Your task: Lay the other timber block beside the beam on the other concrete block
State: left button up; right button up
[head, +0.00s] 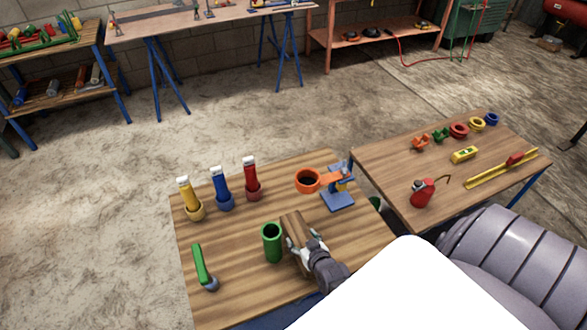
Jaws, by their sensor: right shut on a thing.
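A brown timber block (292,228) stands tilted at the front middle of the left wooden table. My right gripper (303,244) is shut on its lower right part, and the fingers cover some of it. I cannot tell whether the block touches the tabletop. I see no beam, no concrete block to lay it on and no second timber block. My left gripper is not in view.
A green cup (272,243) stands close left of the block. Yellow, blue and red bottles (251,180) and a green-handled tool (200,264) are on the left. The right table (395,177) holds small tools.

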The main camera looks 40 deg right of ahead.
jog(key=s+a+p, duration=0.2)
jog(key=s+a, duration=0.1)
jog(key=s, duration=1)
jog(key=s+a+p, duration=0.2)
jog(key=s+a, duration=0.1)
jog(key=s, duration=1)
jog(key=shift+s+a, duration=0.2)
jog(key=shift+s, duration=0.1)
